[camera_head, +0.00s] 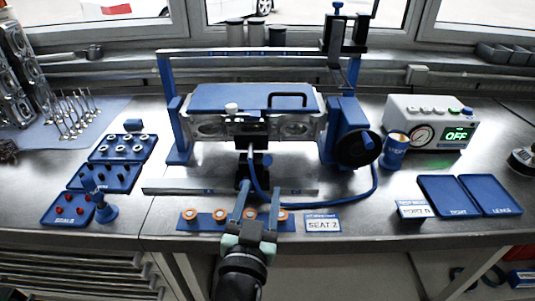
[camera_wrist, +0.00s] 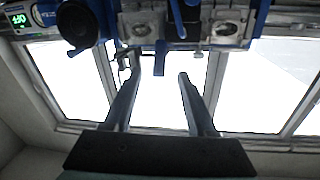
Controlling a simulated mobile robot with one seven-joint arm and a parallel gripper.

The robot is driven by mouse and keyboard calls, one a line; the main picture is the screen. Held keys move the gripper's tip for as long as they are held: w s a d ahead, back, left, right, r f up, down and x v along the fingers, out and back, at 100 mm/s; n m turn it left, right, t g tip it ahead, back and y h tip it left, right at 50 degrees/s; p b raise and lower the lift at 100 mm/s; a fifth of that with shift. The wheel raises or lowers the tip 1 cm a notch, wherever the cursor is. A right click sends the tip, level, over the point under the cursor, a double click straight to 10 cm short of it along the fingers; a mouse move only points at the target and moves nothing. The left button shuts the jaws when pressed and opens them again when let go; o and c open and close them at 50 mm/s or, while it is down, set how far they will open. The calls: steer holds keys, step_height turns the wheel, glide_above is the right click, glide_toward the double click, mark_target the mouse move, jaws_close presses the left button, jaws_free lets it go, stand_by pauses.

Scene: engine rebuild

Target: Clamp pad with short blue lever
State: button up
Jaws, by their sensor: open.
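The clamp pad is a dark block (camera_head: 251,142) on the front face of the engine head (camera_head: 210,128), which sits in the blue fixture. A short blue lever (camera_wrist: 161,57) hangs in the wrist view, beyond and between my fingertips. A longer blue bar (camera_wrist: 177,18) stands beside it. My gripper (camera_head: 260,187) is open and empty, in front of the fixture and below the pad. Its two fingers also show in the wrist view (camera_wrist: 159,76), apart from each other. In the head view, the lever is hard to tell from the dark parts below the pad.
A blue strip with copper-coloured rings (camera_head: 205,219) and a "SEAT 2" card (camera_head: 323,224) lie at the front edge. A blue hose (camera_head: 374,192) loops right of my gripper. A gauge box (camera_head: 430,122) reading OFF stands right. Blue parts trays (camera_head: 104,178) lie left.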

mark_target(267, 162)
steer(key=w, duration=0.3)
steer(key=w+d+p, duration=0.1)
steer(key=w, duration=0.5)
steer(key=shift+w+d+p, duration=0.2)
steer(key=shift+w+p, duration=0.15)
steer(key=shift+p, duration=0.05)
jaws_close()
stand_by(1.0)
